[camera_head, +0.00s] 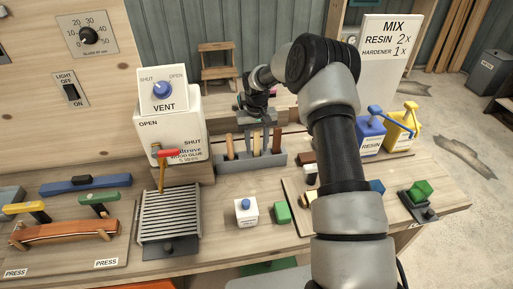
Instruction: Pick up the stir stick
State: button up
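A grey holder (236,165) stands on the bench at the middle, with several upright wooden sticks in it. One stick (229,146) is at its left, one (256,144) in the middle and one (277,140) at the right. No label tells which is the stir stick. My gripper (258,138) points down over the holder, its grey fingers apart on either side of the middle stick. I see no finger touching the stick, but the view is small.
The white glue box with a vent (163,91) and red-handled lever is left of the holder. A slatted rack (169,212), white block with blue knob (246,211) and green block (282,212) are in front. Blue resin (371,136) and yellow (403,128) containers stand right, beyond my arm.

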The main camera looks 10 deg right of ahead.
jog(key=shift+f, duration=0.6)
grip_shut()
